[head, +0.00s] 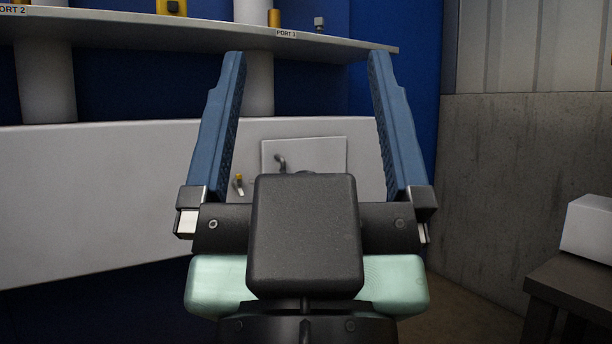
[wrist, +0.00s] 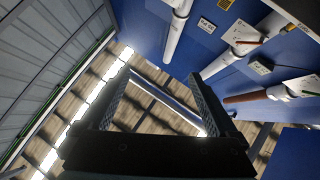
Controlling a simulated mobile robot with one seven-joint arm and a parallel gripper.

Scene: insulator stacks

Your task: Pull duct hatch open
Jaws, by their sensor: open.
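The duct hatch (head: 325,152) looks like a pale square panel set in the long white duct face in the head view. A small dark handle (head: 281,162) sticks out near its left side. My gripper (head: 306,56) is open and empty, with its two blue fingers spread wide and pointing up in the picture. The hatch shows between the fingers, and my gripper's dark body hides its lower part. I see no contact with the handle. In the wrist view my gripper (wrist: 160,75) is also open with nothing between the fingers; I cannot make out the hatch there.
A shelf (head: 150,26) with port labels runs above the white duct (head: 100,200). A grey wall (head: 510,180) and a dark table (head: 570,290) bearing a white box (head: 590,228) are at right.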

